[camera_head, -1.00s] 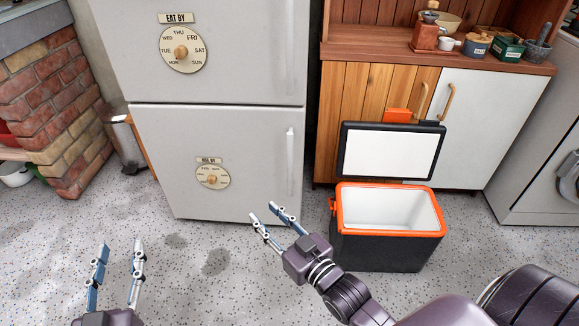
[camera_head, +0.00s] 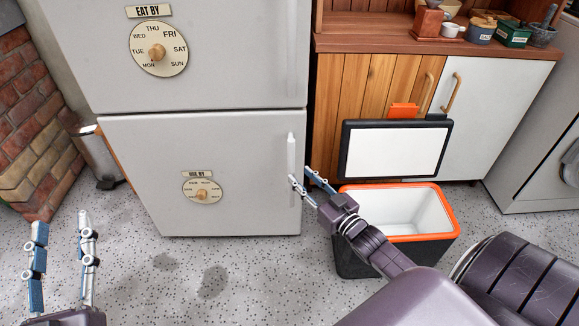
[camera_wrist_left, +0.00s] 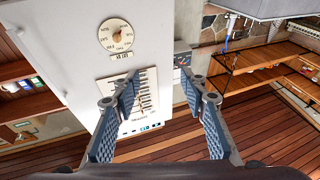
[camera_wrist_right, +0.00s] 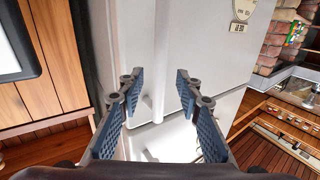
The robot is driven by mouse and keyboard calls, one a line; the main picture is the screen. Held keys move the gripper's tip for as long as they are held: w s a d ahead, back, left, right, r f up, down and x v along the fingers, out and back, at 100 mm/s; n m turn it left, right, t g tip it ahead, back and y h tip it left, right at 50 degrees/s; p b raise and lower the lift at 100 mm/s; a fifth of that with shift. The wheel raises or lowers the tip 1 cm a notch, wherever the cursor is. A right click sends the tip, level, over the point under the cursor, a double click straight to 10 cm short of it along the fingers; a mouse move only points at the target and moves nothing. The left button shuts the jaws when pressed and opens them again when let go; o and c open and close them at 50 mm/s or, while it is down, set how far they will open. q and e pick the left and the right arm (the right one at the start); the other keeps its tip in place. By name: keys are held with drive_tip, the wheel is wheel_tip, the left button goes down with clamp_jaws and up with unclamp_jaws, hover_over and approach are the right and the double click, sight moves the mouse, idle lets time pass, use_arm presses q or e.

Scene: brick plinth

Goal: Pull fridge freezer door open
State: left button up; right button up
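The pale grey fridge freezer stands at the left-centre of the head view, with an upper door (camera_head: 230,70) and a lower door (camera_head: 225,155). A slim vertical handle (camera_head: 291,155) is on the right side of the lower door. My right gripper (camera_head: 301,176) is open and empty beside the lower part of that handle; I cannot tell whether it touches. In the right wrist view, the open fingers (camera_wrist_right: 157,82) spread in front of the pale door fronts. My left gripper (camera_head: 60,222) is open and empty at the lower left, away from the doors; its fingers also show apart in the left wrist view (camera_wrist_left: 157,80).
An open cool box with an orange rim (camera_head: 445,236) stands under my right forearm, its white-lined lid (camera_head: 395,150) upright. A wooden cabinet (camera_head: 340,110) is behind it. A metal bin (camera_head: 95,155) and brick plinth (camera_head: 40,130) are left. Floor in front of the fridge is clear.

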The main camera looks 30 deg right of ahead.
sight(293, 170)
drive_tip(key=w+b, duration=0.1)
drive_tip(key=w, duration=0.4)
drive_tip(key=shift+w+a+f, duration=0.1)
drive_tip(key=shift+w, duration=0.15)
drive_tip(key=shift+w+b, duration=0.2)
drive_tip(key=shift+b, duration=0.1)
use_arm(q)
drive_tip(key=s+r+t+h, duration=0.1)
drive_tip(key=s+r+t, duration=0.3)
drive_tip(key=r, duration=0.4)
drive_tip(key=shift+s+r+t+h, duration=0.15)
drive_tip(key=shift+s+t+h, duration=0.15)
drive_tip(key=shift+t, duration=0.2)
drive_tip(key=shift+a, duration=0.1)
use_arm(e)
clamp_jaws()
